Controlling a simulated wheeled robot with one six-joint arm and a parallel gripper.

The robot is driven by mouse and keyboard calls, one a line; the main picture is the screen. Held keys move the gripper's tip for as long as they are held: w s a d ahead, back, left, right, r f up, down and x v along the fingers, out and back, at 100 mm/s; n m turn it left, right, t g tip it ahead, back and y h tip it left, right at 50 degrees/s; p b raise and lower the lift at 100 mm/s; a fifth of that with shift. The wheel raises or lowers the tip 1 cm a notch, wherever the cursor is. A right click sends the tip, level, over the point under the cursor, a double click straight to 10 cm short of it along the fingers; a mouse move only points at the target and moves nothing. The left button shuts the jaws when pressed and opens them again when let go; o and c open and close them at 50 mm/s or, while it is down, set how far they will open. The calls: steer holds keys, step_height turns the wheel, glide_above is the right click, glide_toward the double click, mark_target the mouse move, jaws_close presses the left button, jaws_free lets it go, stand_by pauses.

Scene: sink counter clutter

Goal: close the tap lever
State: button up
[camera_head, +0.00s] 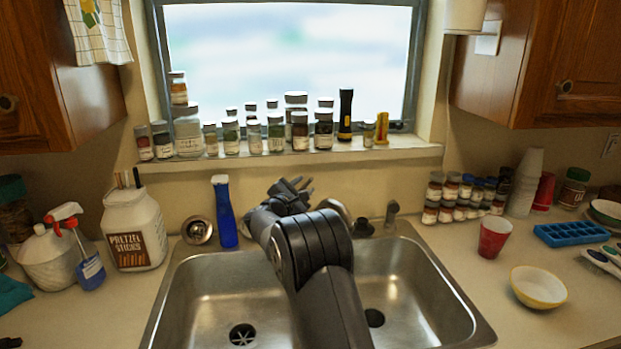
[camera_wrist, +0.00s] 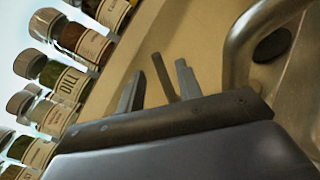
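The tap sits at the back of the sink, mostly hidden behind my arm in the head view. Part of its curved silver spout (camera_head: 337,211) shows to the right of my gripper. In the wrist view a large curved metal tube (camera_wrist: 240,45), likely the spout, fills the upper right. My gripper (camera_head: 303,185) is above the back rim of the sink, below the windowsill. In the wrist view its two fingers (camera_wrist: 160,82) stand apart. A thin grey-brown bar (camera_wrist: 164,77) shows between them; I cannot tell whether it is the tap lever or whether they touch it.
Spice jars (camera_head: 275,132) and a black flashlight (camera_head: 345,114) line the windowsill behind. A blue bottle (camera_head: 224,212) stands left of my gripper. The double steel sink (camera_head: 215,298) lies below. A red cup (camera_head: 494,237) and a bowl (camera_head: 538,286) are on the right counter.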

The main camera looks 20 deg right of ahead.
mark_target(308, 182)
steer(key=shift+p+x, duration=0.65)
steer(key=shift+x, duration=1.7)
steer(key=shift+a, duration=0.1)
steer(key=shift+c, duration=0.4)
jaws_close()
